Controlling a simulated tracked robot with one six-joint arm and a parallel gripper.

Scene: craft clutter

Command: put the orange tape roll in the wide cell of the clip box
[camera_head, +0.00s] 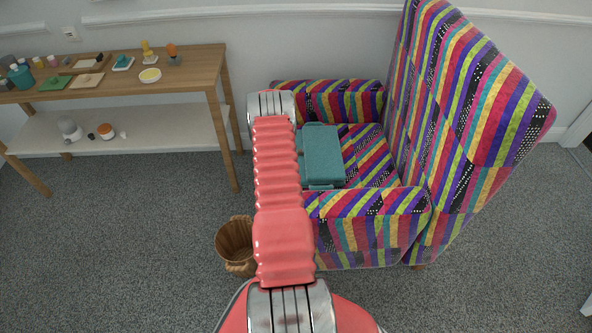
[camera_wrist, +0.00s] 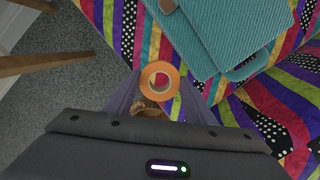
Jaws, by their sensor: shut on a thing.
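The orange tape roll (camera_wrist: 146,82) is between the two fingers of my gripper (camera_wrist: 160,94) in the wrist view, its round hole facing the camera. My gripper is shut on it and holds it up in front of the striped chair. In the head view my red arm hides the gripper and the roll. I cannot clearly make out a clip box with a wide cell in either view. A small dark brown tray (camera_head: 88,62) lies on the wooden table, too small to tell whether it has cells.
A striped armchair (camera_head: 470,120) carries a teal bag-like object (camera_head: 322,155), also in the wrist view (camera_wrist: 225,35). A wicker basket (camera_head: 234,242) stands on the carpet. The wooden table (camera_head: 190,75) at left holds small craft items; its lower shelf (camera_head: 170,128) has more. Carpet at left is clear.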

